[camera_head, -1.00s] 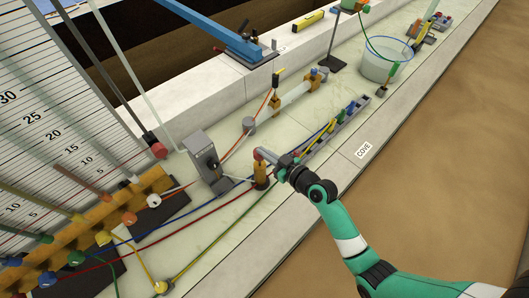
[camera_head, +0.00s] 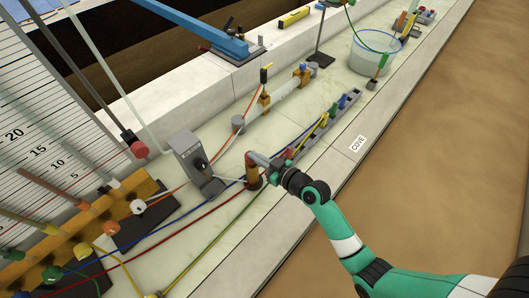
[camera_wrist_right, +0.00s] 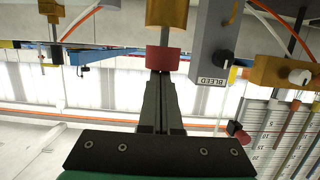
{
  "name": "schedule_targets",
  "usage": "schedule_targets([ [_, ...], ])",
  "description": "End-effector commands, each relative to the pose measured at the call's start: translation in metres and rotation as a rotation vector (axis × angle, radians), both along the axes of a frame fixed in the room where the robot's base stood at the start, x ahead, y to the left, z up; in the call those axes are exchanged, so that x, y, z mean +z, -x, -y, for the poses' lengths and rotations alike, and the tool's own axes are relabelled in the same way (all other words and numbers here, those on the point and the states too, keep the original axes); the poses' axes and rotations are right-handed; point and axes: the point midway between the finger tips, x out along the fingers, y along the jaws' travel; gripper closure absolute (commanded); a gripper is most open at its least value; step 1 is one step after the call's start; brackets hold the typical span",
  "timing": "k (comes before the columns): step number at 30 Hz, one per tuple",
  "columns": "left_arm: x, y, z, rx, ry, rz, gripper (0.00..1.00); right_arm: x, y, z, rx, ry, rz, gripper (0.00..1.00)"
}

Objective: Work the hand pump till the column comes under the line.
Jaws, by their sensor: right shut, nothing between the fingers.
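The hand pump (camera_head: 254,180), a short upright brass cylinder with a red knob (camera_head: 250,160) on top, stands on the pale bench left of my right gripper (camera_head: 270,163). In the right wrist view the shut, empty fingers (camera_wrist_right: 160,78) end at the red knob (camera_wrist_right: 163,58) and seem to touch it, with the brass body (camera_wrist_right: 167,12) beyond. The ruled scale board (camera_head: 35,140) with several slanted tubes is at the left. A tube with a red end (camera_head: 138,149) crosses it. I cannot make out the column's level or the line. My left gripper is not in view.
A grey box (camera_head: 192,158) with a black knob, labelled BLEED in the wrist view (camera_wrist_right: 213,50), stands just left of the pump. Coloured hoses cross the bench around it. A rack (camera_head: 325,125) and a clear bucket (camera_head: 375,50) stand farther back.

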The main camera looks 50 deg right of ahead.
Motion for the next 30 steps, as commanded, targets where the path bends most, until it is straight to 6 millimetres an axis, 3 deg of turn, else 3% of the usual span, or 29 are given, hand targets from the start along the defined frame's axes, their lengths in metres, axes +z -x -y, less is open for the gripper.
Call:
schedule_targets([
  [6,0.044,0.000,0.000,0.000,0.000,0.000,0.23,0.049,-0.003,-0.004,0.009,0.000,-0.001,1.00],
  [8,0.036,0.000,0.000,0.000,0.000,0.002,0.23,0.040,0.015,-0.004,0.006,-0.002,-0.005,1.00],
  [12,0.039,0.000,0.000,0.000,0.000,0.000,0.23,0.049,0.049,-0.006,0.005,0.000,-0.001,1.00],
  [18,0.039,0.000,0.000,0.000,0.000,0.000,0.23,0.056,0.083,-0.008,0.006,-0.002,-0.001,1.00],
  [30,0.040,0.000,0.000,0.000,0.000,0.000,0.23,0.060,0.094,-0.009,0.008,0.000,0.001,1.00],
])
